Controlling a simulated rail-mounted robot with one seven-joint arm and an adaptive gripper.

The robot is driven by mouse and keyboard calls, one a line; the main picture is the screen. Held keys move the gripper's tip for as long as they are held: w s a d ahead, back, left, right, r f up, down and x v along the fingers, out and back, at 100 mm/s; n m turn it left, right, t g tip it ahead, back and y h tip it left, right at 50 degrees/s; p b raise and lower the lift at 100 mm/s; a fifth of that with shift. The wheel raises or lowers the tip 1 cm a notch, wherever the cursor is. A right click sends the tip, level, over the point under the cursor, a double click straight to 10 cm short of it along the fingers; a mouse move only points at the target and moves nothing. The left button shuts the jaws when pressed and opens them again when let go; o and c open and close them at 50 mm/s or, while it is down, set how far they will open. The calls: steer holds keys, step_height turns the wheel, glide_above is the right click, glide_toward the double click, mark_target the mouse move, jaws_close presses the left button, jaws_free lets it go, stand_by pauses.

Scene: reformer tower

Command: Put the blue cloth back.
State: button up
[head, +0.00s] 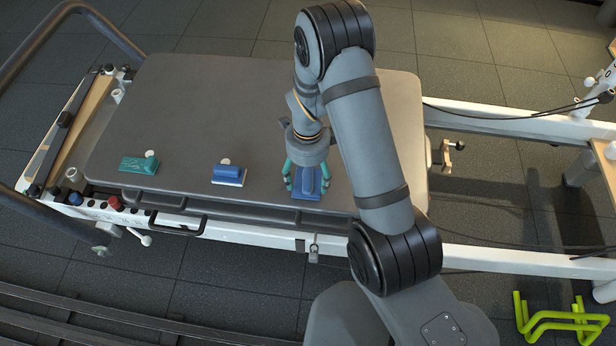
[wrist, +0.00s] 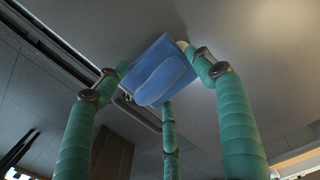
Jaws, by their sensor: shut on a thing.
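The blue cloth (head: 307,195) is a small folded pad with a raised lighter strip, at the front edge of the grey carriage pad, right of its middle. My gripper (head: 306,180) has its teal fingers around it and is shut on it. In the wrist view, the cloth (wrist: 160,72) lies among three banded teal fingers, close to the grey pad surface. I cannot tell whether it touches the pad or hangs just above it. A second blue item (head: 229,174) with a white edge and white knob, and a teal item (head: 139,164) with a pale knob, lie further left.
The grey carriage pad (head: 220,95) is mostly bare behind the items. A metal handle (head: 178,229) and the white frame rail run along its front. A dark curved bar stands at left. Yellow-green handles (head: 556,322) rest on the floor at lower right.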

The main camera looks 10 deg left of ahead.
mark_target(308, 176)
steer(key=shift+f, duration=0.2)
steer(key=shift+f, duration=0.2)
steer(key=o, duration=1)
steer(key=shift+r, duration=0.1)
step_height(308, 176, up, 12)
steer(key=shift+r+p, duration=0.15)
steer(key=shift+p, duration=0.9)
steer(key=shift+o, duration=1.3)
